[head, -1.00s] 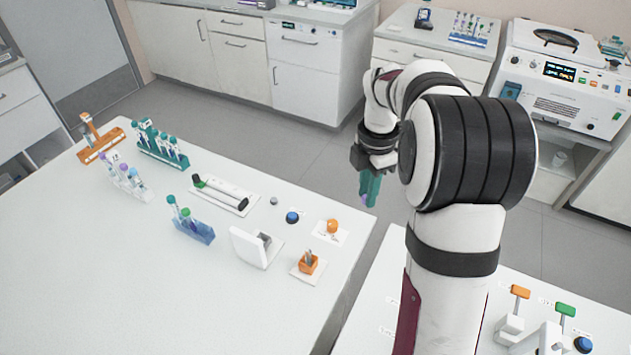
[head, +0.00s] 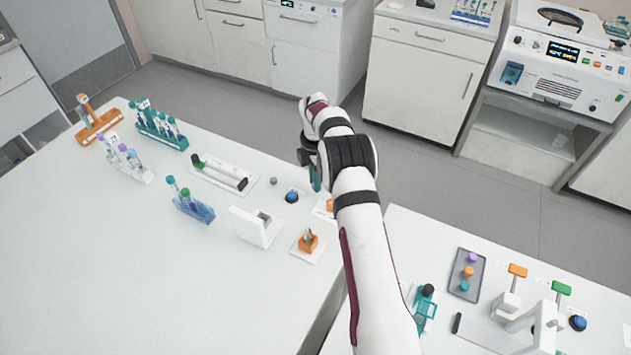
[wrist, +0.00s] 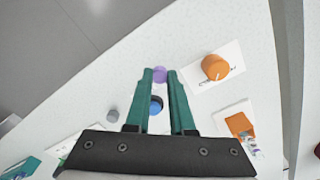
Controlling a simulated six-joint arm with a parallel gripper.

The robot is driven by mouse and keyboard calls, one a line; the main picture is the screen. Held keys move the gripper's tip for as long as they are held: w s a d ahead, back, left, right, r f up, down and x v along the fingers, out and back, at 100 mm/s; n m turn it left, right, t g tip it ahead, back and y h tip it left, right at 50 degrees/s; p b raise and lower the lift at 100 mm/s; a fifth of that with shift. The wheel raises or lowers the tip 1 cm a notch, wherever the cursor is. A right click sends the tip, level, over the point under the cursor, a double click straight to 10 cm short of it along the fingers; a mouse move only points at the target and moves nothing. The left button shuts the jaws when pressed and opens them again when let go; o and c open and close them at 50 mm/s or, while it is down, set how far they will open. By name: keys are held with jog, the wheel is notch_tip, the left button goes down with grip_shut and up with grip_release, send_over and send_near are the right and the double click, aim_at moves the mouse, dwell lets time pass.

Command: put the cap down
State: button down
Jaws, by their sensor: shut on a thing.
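A small purple cap (wrist: 160,75) sits between the tips of my gripper's green fingers in the wrist view. My gripper (wrist: 160,82) is shut on it. In the head view my gripper (head: 316,180) is at the right edge of the left white table (head: 120,260), with its fingers pointing down. The cap is not clearly visible there. The wrist view shows table surface below the fingers, with a blue knob (wrist: 155,105) behind the gap between them.
An orange knob (wrist: 216,67) on a white plate and a grey knob (wrist: 113,116) flank the fingers. Tube racks (head: 192,205) stand further left. The left table's front is clear.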

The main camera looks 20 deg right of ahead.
jog(key=shift+f, duration=0.45)
jog(key=shift+f, duration=0.1)
jog(key=c, duration=0.8)
grip_release()
